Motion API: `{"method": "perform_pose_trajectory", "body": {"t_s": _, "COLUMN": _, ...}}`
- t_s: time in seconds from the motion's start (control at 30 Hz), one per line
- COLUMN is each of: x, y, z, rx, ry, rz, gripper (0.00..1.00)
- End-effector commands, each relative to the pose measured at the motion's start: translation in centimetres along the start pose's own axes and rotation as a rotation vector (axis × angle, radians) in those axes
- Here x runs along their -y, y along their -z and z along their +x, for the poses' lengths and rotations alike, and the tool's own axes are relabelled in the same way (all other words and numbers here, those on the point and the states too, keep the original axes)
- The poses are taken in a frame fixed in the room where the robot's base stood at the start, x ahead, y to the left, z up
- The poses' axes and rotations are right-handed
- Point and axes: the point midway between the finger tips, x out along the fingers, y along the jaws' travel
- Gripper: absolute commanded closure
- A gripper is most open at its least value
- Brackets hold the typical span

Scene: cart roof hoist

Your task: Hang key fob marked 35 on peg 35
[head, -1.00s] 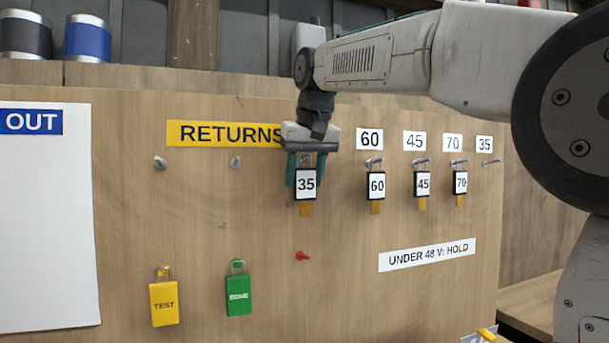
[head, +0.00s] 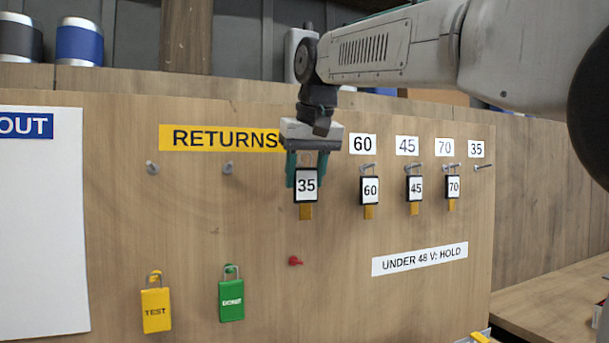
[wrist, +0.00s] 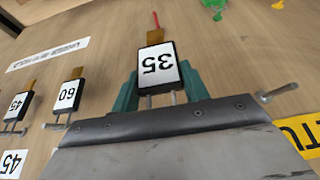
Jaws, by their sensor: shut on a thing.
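The key fob marked 35 (head: 306,185) is black-framed with a white label and an orange tag below. My gripper (head: 306,172) is shut on it near its top, in front of the board below the RETURNS sign. In the wrist view the same fob (wrist: 157,68) shows upside down between the teal fingers (wrist: 158,92). Peg 35 (head: 485,167) is bare, under its white label 35 (head: 476,149), at the right end of the row. Whether the held fob's ring still touches a peg behind the gripper cannot be told.
Fobs 60 (head: 370,190), 45 (head: 415,188) and 70 (head: 453,186) hang on pegs between my gripper and peg 35. Two bare pegs (head: 228,168) are at the left. Yellow (head: 156,310) and green (head: 231,300) padlocks hang below, near a red peg (head: 295,261).

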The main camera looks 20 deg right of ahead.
Motion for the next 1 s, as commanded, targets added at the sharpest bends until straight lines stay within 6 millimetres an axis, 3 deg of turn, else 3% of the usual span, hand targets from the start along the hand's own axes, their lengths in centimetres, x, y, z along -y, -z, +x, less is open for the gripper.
{"method": "perform_pose_trajectory", "body": {"t_s": 0.27, "x": 0.0, "y": -0.4, "z": -0.2, "rx": -0.001, "ry": 0.000, "rz": 0.000, "gripper": 0.83}}
{"method": "perform_pose_trajectory", "body": {"t_s": 0.7, "x": 0.0, "y": -4.2, "z": -1.8, "rx": 0.000, "ry": 0.000, "rz": 0.000, "gripper": 0.83}}
{"method": "perform_pose_trajectory", "body": {"t_s": 1.0, "x": 0.0, "y": -4.6, "z": -1.9, "rx": 0.000, "ry": 0.000, "rz": 0.000, "gripper": 0.83}}
